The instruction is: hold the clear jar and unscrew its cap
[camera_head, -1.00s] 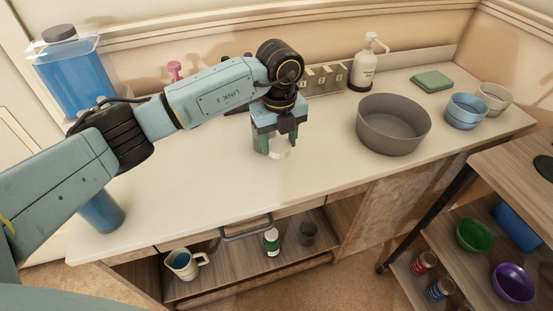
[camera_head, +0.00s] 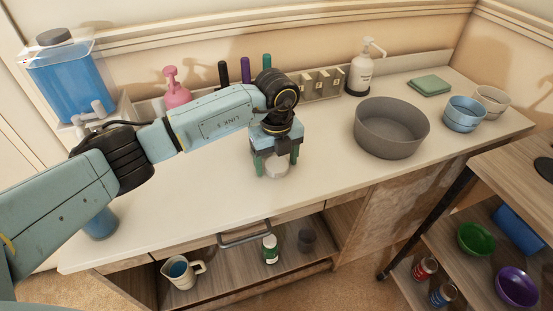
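My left gripper (camera_head: 276,163) points down over the middle of the counter, its two green fingers apart on either side of a pale, clear-looking round piece (camera_head: 276,171). That piece looks like part of the clear jar, but the gripper body hides most of it. I cannot tell its cap from its body, or whether the fingers press on it. My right gripper is out of view.
A pump bottle (camera_head: 360,72) and a pink bottle (camera_head: 175,90) stand at the back.

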